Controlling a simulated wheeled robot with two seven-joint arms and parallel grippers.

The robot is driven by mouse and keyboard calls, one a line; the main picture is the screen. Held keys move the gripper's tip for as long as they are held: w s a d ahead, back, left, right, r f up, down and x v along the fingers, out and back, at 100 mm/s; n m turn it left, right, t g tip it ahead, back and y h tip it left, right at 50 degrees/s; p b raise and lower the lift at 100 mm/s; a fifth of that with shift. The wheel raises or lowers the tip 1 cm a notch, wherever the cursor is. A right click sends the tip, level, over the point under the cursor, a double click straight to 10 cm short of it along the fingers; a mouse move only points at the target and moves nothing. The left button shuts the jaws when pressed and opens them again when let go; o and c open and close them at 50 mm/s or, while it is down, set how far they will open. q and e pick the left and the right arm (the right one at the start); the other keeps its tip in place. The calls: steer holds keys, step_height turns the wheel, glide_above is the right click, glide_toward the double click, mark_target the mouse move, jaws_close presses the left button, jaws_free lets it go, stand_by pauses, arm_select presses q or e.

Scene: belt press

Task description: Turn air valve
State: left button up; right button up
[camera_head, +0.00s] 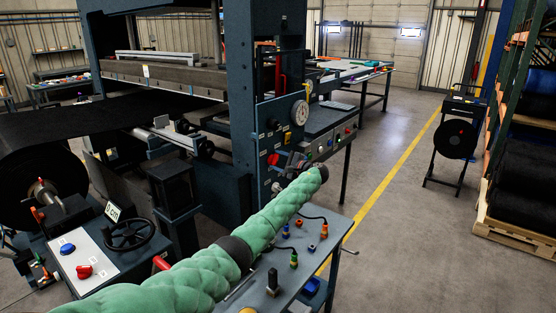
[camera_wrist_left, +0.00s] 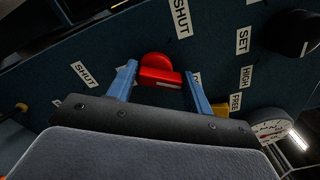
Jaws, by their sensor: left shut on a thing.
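The air valve's red handle (camera_wrist_left: 160,72) sits on the dark blue press panel, between my left gripper's two blue fingers (camera_wrist_left: 159,84) in the left wrist view. The gripper is shut on this handle. One "SHUT" label is above the handle and another is to its left; a label beside the right finger is partly hidden. In the head view the red handle (camera_head: 273,159) shows on the front panel of the press, with my left gripper (camera_head: 281,163) at it. My green-sleeved left arm reaches in from the lower left. My right gripper is not in view.
A black knob (camera_wrist_left: 294,33) and a gauge (camera_wrist_left: 270,130) lie right of the valve in the wrist view. In the head view, a small bench (camera_head: 318,267) with several fittings stands below my arm. A handwheel (camera_head: 129,235) is at left.

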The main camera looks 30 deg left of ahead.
arm_select(q)
steer(key=shift+w+r+m+p, duration=0.15)
steer(key=shift+m+p, duration=0.15)
steer(key=shift+m, duration=0.35)
steer(key=shift+r+m+p, duration=0.15)
steer(key=shift+m+p, duration=0.15)
steer(key=shift+m, duration=0.35)
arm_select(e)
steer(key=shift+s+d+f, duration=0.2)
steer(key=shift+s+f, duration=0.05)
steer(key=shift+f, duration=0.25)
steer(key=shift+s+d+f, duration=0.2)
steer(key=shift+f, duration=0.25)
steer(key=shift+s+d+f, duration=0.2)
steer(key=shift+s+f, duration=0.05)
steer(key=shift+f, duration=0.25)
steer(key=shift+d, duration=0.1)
arm_select(q)
steer(key=o, duration=0.8)
steer(key=shift+o, duration=0.6)
steer(key=shift+w+d+f, duration=0.1)
steer(key=shift+f, duration=0.1)
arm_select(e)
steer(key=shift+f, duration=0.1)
